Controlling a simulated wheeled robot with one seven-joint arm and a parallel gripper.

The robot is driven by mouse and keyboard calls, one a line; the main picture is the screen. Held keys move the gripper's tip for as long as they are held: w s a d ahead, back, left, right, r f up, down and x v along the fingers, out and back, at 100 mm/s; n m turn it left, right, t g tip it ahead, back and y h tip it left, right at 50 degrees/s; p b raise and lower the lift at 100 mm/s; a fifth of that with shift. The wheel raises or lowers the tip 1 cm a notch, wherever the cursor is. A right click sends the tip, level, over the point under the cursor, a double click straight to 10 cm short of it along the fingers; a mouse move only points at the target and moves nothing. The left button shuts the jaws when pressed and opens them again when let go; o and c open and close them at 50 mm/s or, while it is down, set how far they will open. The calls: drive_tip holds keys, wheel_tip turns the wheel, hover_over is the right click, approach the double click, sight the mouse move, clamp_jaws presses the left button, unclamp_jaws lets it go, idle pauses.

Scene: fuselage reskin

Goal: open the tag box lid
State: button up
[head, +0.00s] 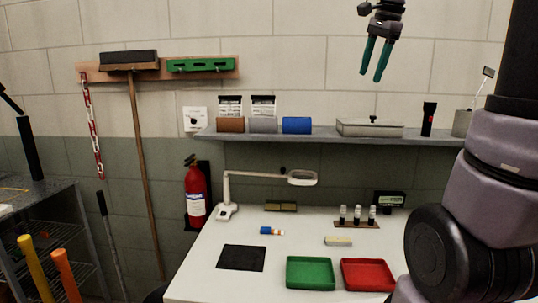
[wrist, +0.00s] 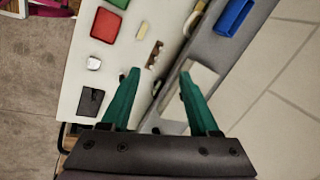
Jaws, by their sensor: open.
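The tag box appears to be the flat, pale grey box (head: 370,128) on the wall shelf, with its lid down and a small knob on top. In the wrist view a pale box (wrist: 203,76) lies on the shelf, partly behind the right finger. My gripper (head: 371,76) has teal fingers hanging downward, apart and empty, well above the box in the head view. In the wrist view the gripper (wrist: 158,73) is over the shelf edge and worktable, with the box toward its right finger. No contact shows.
The shelf (head: 300,135) also holds brown, grey and blue bins (head: 297,125) left of the box, and a black flashlight (head: 429,119) and grey holder (head: 462,122) to its right. Below is a white table (head: 215,285) with green (head: 310,273) and red (head: 367,275) trays and a lamp (head: 302,178).

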drive_tip(key=s+a+f+n+t, duration=0.2)
drive_tip(key=s+a+f+n, duration=0.3)
drive_tip(key=s, duration=0.4)
drive_tip(key=s+a+f+n+t, duration=0.2)
drive_tip(key=s+a+f+n, duration=0.1)
drive_tip(key=s+f+n, duration=0.4)
drive_tip(key=w+d+r+m+g, duration=0.2)
drive_tip(key=w+d+r, duration=0.2)
drive_tip(key=w, duration=0.5)
drive_tip(key=w+d+r+m+g+h, duration=0.15)
drive_tip(key=w+d+r, duration=0.3)
drive_tip(key=w, duration=0.45)
drive_tip(key=w+d+r+m+g, duration=0.2)
drive_tip(key=w+d+r+g, duration=0.15)
drive_tip(key=w, duration=0.55)
drive_tip(key=w+d+f+m, duration=0.2)
drive_tip(key=w+d+f, duration=0.2)
drive_tip(key=w+d, duration=0.3)
drive_tip(key=shift+g, duration=0.3)
drive_tip(key=f, duration=0.9)
drive_tip(key=shift+w+d+f, duration=0.1)
drive_tip(key=shift+w+f, duration=0.1)
drive_tip(key=shift+f, duration=0.2)
clamp_jaws()
